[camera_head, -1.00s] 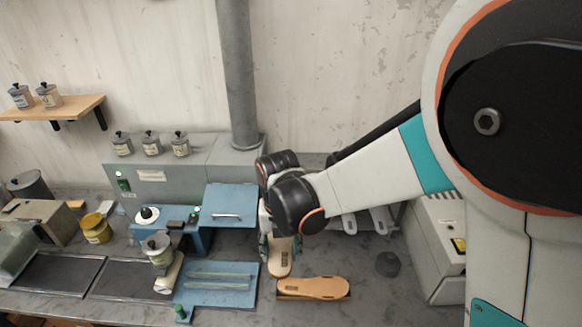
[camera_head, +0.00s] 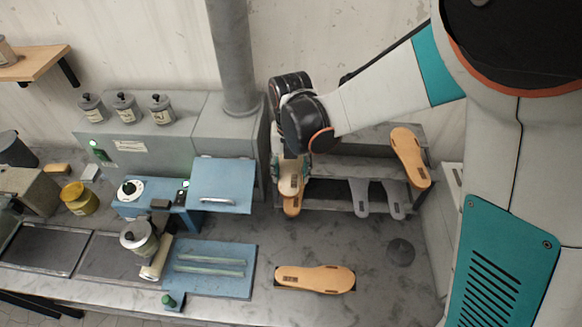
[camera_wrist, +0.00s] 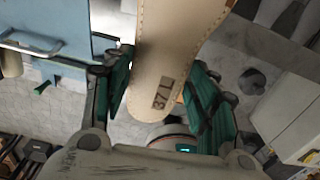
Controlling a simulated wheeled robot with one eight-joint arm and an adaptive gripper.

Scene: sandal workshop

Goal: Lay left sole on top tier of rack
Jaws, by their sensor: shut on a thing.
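A tan sole marked 37L (camera_wrist: 165,70) is held between the teal fingers of my gripper (camera_wrist: 160,88) in the wrist view. In the head view my gripper (camera_head: 290,158) is at the left end of the rack (camera_head: 352,138), with the held sole (camera_head: 290,180) hanging below it, toe end hidden. The grey rack stands at the back, with two tiers. Its top tier has a tan sole at the right end (camera_head: 410,158). My wrist hides part of the top tier's left side, so I cannot tell whether the held sole touches the rack.
Grey soles (camera_head: 359,196) lie on the lower tier. Another tan sole (camera_head: 315,279) lies on the bench in front. A blue press (camera_head: 220,188) is close on the left. A dark round piece (camera_head: 400,251) is at right.

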